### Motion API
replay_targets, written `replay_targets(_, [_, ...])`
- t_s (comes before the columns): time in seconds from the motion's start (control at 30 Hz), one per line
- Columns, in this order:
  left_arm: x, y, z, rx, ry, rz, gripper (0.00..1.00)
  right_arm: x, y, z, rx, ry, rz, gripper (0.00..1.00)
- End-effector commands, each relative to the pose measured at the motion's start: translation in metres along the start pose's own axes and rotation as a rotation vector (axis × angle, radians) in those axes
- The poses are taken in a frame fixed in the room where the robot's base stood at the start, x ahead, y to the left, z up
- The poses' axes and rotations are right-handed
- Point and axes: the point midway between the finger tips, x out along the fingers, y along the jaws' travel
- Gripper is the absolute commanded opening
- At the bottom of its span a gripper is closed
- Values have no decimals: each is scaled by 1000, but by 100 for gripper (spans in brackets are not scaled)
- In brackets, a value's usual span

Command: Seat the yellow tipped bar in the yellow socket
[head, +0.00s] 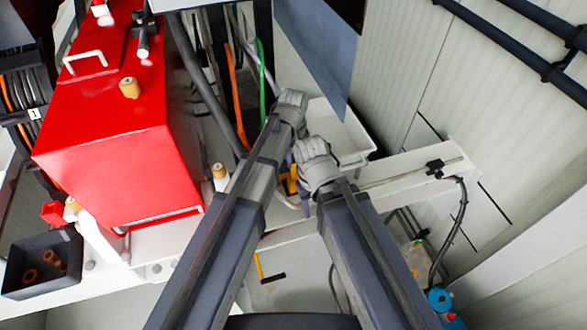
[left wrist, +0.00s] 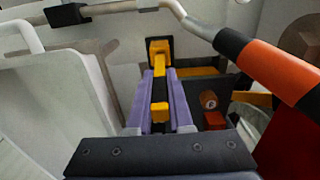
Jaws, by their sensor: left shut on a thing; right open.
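In the left wrist view my left gripper (left wrist: 161,74) has its two purple fingers shut on a black bar with yellow parts (left wrist: 160,113). The bar lies lengthwise between the fingers. A yellow square piece with a dark centre (left wrist: 158,46) shows just beyond the fingertips, in line with the bar. I cannot tell whether it is the yellow socket or the bar's tip, or whether they touch. In the head view my left wrist is above my right wrist (head: 317,165), close beside it. Yellow parts (head: 289,181) show between the arms. My right gripper is open, its fingers mostly hidden.
A white bin (head: 335,130) stands just right of my wrists. A red pump housing (head: 110,140) fills the left, with a dark tray (head: 42,265) below it. An orange and black handle (left wrist: 265,65) crosses close on the right of the left wrist view.

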Motion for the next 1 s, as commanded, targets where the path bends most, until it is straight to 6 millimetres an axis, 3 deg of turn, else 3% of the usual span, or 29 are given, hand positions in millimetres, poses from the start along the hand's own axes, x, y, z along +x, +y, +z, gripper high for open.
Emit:
replay_targets(0.03, [11, 0, 0, 0, 0, 0, 0, 11, -1, -1, 0, 0, 0, 50])
replay_targets(0.2, [31, 0, 0, 0, 0, 0, 0, 31, -3, -2, 1, 1, 0, 50])
replay_targets(1.0, [43, 0, 0, 0, 0, 0, 0, 43, -4, -3, 3, 2, 0, 50])
